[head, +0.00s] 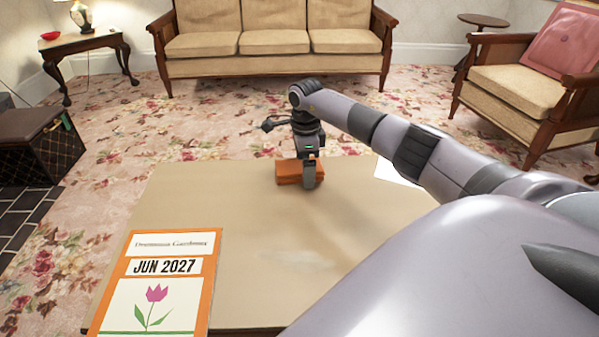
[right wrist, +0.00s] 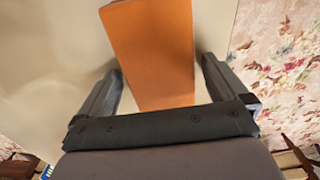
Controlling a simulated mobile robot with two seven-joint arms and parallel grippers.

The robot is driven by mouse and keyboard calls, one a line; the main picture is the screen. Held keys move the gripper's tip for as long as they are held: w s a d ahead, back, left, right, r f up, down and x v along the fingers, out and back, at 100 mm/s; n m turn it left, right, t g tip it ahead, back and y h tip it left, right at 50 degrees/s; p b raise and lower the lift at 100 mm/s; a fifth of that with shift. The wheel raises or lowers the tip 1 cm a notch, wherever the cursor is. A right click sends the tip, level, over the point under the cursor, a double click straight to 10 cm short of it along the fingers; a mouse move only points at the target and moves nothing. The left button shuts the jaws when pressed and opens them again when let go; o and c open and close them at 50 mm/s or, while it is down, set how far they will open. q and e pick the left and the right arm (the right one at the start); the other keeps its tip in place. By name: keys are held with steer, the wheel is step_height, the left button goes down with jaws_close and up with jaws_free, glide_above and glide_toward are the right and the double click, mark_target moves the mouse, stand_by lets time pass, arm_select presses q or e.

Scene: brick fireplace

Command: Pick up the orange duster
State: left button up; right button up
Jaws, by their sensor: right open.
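An orange block-like duster (head: 289,172) lies on the tan table near its far edge in the head view. My right gripper (head: 308,180) points down at it and covers part of its right side. In the right wrist view the duster (right wrist: 155,55) lies between the two fingers of my right gripper (right wrist: 160,80). The fingers are open, with a gap on either side of the duster. My left gripper is not in view.
The tan table (head: 250,240) is mostly clear. An orange calendar booklet (head: 158,285) lies at its front left, and a white paper (head: 395,172) lies at its right, partly behind my arm. A sofa (head: 275,40) and armchair (head: 530,85) stand beyond on the floral carpet.

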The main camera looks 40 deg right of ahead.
steer(key=c, duration=1)
steer(key=shift+r, duration=0.6)
step_height(320, 180, up, 8)
steer(key=p, duration=0.3)
steer(key=shift+r+p, duration=0.1)
steer(key=shift+p, duration=0.25)
arm_select(q)
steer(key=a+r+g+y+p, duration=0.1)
steer(key=p, duration=0.2)
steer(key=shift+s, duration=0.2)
arm_select(e)
step_height(320, 180, up, 11)
steer(key=shift+f, duration=0.15)
steer(key=shift+o, duration=0.6)
steer(key=shift+a, duration=0.15)
